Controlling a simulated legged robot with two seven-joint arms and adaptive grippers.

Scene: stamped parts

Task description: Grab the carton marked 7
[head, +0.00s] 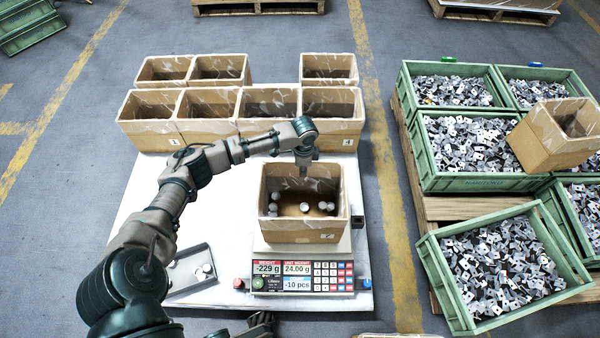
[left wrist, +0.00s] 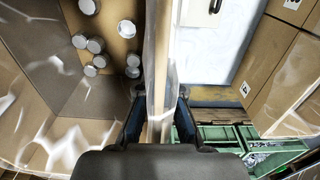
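An open carton (head: 300,236) with several grey discs on its floor stands at the scale's platter; the small mark on its front is too small to read surely. My left gripper (head: 304,168) reaches down to its far wall. In the left wrist view, the gripper (left wrist: 160,95) has one finger on each side of the carton wall (left wrist: 161,60), close against it, and looks shut on it. The discs show inside the carton, left of the wall. A dark piece (head: 262,321) at the bottom edge may be my right gripper; its fingers cannot be made out.
The scale (head: 303,277) reads -229 g and -10 pcs. Several empty cartons (head: 205,132) stand behind on the white table (head: 134,213). A metal tray (head: 190,270) lies left. Green crates (head: 480,182) of stamped parts stand on a pallet at right, with another carton (head: 545,140) on them.

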